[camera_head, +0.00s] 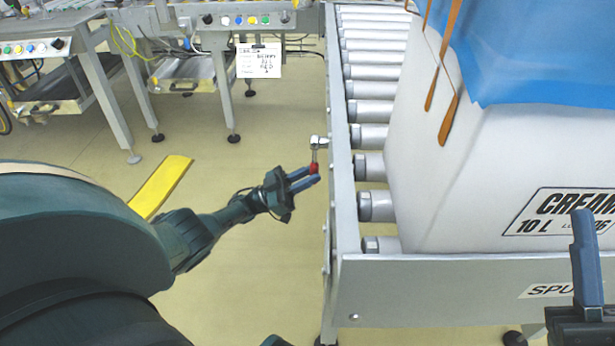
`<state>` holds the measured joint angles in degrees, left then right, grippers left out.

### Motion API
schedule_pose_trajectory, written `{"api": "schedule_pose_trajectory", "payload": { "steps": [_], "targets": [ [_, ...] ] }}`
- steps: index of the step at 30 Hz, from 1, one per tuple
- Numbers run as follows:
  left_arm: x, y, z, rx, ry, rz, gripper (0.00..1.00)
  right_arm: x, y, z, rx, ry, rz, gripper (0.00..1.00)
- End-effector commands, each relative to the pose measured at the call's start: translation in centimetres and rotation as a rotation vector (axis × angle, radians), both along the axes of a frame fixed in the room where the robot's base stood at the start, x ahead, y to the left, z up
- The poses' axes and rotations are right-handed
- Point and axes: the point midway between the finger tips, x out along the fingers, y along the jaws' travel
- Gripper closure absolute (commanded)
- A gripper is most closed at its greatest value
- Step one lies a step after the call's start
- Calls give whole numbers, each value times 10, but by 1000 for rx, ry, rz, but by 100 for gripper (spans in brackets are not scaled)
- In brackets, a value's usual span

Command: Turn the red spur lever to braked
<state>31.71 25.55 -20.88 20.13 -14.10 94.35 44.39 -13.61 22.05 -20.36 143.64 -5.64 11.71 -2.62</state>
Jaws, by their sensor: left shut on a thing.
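The red spur lever (314,168) is on the side rail of the roller conveyor, near the middle of the view. Its silver shaft hangs roughly straight down from a metal pivot, with the red grip at its lower end. My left gripper (308,181) reaches in from the left and is shut on the red grip, whose lower part is partly hidden by the fingers. My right gripper (585,235) shows only in part at the lower right edge, in front of the conveyor's end plate and away from the lever.
The roller conveyor (376,110) runs away from me. A large white box (440,185) with a blue liner (540,50) stands on it. Workbenches (210,40) stand at the back left.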

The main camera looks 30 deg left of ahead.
Motion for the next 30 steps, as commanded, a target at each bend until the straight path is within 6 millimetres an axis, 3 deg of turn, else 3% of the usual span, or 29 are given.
{"api": "schedule_pose_trajectory", "payload": {
  "steps": [16,17,18,24,30],
  "targets": [
    [1,2,1,6,-9,4,100,0,0,0,0,1,0,64],
    [1,2,1,6,-9,4,78,0,0,0,0,1,0,64],
    [1,2,1,6,-9,4,75,0,0,0,0,1,0,64],
    [1,1,0,5,-8,2,59,0,0,0,-1,1,1,64],
    [1,1,0,4,-8,1,59,0,0,0,-1,1,1,64]
  ]
}}
